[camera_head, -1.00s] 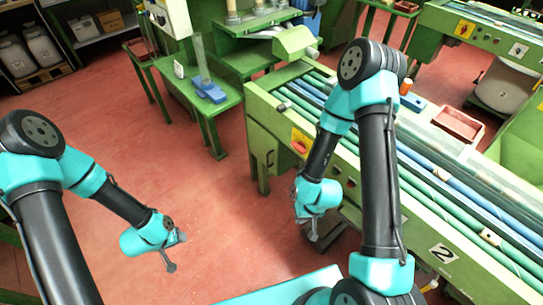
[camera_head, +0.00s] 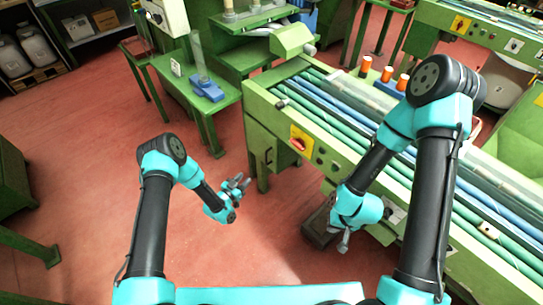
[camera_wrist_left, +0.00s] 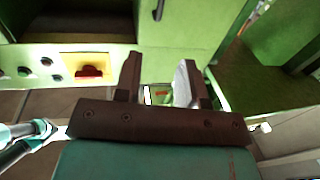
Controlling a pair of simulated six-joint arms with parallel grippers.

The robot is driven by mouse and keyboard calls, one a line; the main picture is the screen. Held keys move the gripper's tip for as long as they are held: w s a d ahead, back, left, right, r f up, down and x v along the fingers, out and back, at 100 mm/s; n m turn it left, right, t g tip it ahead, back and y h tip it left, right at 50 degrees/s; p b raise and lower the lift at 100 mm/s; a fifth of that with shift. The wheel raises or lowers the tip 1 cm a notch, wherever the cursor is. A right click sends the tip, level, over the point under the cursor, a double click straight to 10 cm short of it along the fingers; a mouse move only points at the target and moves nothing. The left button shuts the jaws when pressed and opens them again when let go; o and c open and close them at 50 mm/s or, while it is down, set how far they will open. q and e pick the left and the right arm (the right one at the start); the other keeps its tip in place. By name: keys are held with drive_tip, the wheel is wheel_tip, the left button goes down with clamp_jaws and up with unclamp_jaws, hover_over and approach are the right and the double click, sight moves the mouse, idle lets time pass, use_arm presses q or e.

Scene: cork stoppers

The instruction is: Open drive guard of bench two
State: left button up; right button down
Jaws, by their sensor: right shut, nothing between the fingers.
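The nearer green roller bench (camera_head: 283,112) runs from the middle to the lower right in the head view. Its end has a green panel with a black handle (camera_head: 268,157); I cannot tell for sure that this is the drive guard. My left gripper (camera_head: 240,184) is open and empty, just left of this end and apart from it. In the left wrist view, the black handle (camera_wrist_left: 158,10) is on a green panel (camera_wrist_left: 190,30) beyond the spread fingers. My right gripper (camera_head: 343,242) is shut and empty, low beside the bench's front side. The bench number is hidden behind my right arm.
A yellow plate with a red switch (camera_head: 298,143) is on the bench front, also in the left wrist view (camera_wrist_left: 90,70). Orange-topped spools (camera_head: 387,74) stand behind the rollers. A small green table (camera_head: 203,90) stands left. The red floor (camera_head: 85,150) at left is open.

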use_arm(q)
hover_over(267, 163)
drive_tip(key=shift+w, duration=0.35)
idle(0.6)
clamp_jaws()
idle(0.5)
